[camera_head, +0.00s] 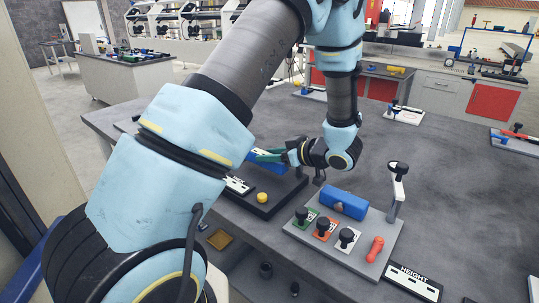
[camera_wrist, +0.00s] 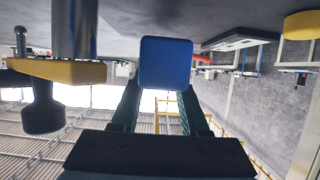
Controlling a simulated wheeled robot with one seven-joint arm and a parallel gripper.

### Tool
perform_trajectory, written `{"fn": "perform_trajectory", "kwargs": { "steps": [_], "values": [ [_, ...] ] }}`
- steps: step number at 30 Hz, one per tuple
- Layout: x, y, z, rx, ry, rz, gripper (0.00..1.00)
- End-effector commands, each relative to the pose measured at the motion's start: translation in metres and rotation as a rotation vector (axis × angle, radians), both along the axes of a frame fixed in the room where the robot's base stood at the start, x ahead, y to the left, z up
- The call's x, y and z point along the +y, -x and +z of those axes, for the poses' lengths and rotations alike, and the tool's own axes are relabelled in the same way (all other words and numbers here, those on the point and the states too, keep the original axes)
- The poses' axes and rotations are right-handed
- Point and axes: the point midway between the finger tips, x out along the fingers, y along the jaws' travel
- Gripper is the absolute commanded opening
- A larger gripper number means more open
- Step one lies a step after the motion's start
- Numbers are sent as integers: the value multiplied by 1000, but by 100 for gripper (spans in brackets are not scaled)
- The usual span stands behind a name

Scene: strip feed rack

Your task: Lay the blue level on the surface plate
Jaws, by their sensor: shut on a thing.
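My gripper (camera_head: 282,157) is shut on a blue level (camera_head: 264,160), seen partly behind my arm. In the wrist view the blue level (camera_wrist: 166,62) shows its end face between the two fingers of my gripper (camera_wrist: 158,105). In the head view it is over or close above a dark flat plate (camera_head: 268,210), which looks like the surface plate; I cannot tell whether they touch. My arm hides the left part of this plate.
To the right a grey fixture board (camera_head: 318,254) carries a blue block (camera_head: 344,202), several black knobs, a red handle (camera_head: 375,249) and an upright post (camera_head: 396,190). A HEIGHT label (camera_head: 412,281) lies by its front corner. The grey bench right of it is mostly clear.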

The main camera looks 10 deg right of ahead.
Motion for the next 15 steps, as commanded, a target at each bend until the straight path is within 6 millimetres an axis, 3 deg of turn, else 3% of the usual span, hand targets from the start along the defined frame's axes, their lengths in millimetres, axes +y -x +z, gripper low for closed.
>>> {"fn": "perform_trajectory", "kwargs": {
  "steps": [14, 15],
  "values": [
    [0, 0, -11, -1, -1, 0, 0],
    [0, 0, -11, 1, -1, 0, 46]
  ]
}}
